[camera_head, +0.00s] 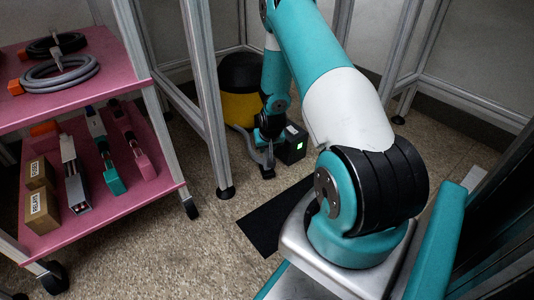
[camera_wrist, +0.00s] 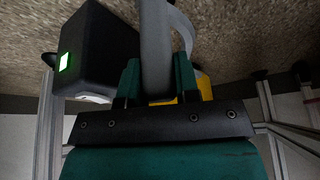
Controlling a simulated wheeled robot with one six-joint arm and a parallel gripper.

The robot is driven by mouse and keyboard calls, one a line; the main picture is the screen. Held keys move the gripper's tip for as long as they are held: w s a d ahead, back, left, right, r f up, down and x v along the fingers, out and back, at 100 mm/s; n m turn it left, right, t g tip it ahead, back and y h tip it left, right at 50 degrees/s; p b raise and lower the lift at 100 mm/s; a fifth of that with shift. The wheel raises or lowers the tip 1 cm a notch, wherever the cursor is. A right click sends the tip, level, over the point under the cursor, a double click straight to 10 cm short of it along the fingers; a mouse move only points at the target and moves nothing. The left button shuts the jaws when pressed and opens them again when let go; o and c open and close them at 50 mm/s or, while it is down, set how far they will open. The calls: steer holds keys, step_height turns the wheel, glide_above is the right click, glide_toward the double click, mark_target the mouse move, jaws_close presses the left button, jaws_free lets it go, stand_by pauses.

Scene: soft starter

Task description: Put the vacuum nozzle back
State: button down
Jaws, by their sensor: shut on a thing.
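My gripper (camera_wrist: 157,85) is shut on the grey vacuum nozzle (camera_wrist: 156,40), its two teal fingers on either side of the grey tube in the wrist view. In the head view my gripper (camera_head: 265,138) is low, near the floor, with the grey nozzle (camera_head: 262,156) partly showing below it. The yellow and black vacuum (camera_head: 238,90) stands behind and left of the gripper. A dark box with a green light (camera_head: 292,143) stands just right of the gripper; the box also shows in the wrist view (camera_wrist: 98,50). Whether the nozzle touches the box or floor I cannot tell.
A pink shelf cart (camera_head: 75,80) with coiled hoses, boxes and tools stands at the left. A metal frame post (camera_head: 205,90) rises between cart and vacuum. A black mat (camera_head: 270,218) lies on the open floor in front. More frame posts stand at the right.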

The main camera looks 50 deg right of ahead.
steer(key=shift+f, duration=0.6)
steer(key=c, duration=0.8)
jaws_free()
steer(key=shift+c, duration=0.2)
steer(key=p+v, duration=0.7)
steer(key=v, duration=0.5)
steer(key=shift+r, duration=0.15)
